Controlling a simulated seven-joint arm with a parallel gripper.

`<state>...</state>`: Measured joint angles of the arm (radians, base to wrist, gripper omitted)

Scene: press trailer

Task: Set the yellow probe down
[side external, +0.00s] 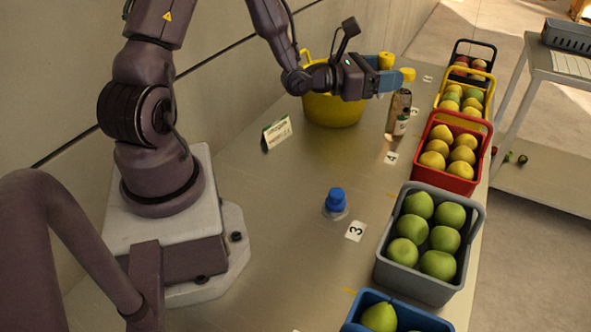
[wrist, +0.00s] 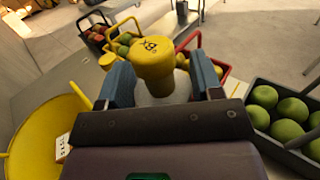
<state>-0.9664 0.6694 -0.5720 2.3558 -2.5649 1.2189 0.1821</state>
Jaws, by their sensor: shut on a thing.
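The yellow probe (side external: 386,61) has a yellow knob-like cap with dark marks on top. My gripper (side external: 388,85) is shut on it and holds it above the far part of the metal table (side external: 270,225). In the wrist view the probe (wrist: 153,62) stands between the two blue fingers (wrist: 160,88), with a pale part below its cap. Its lower end is hidden in both views.
A yellow tub (side external: 335,108) stands behind the gripper. Fruit crates line the right edge, including a red one (side external: 438,178) and a grey one (side external: 396,262). The table's middle is largely clear.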

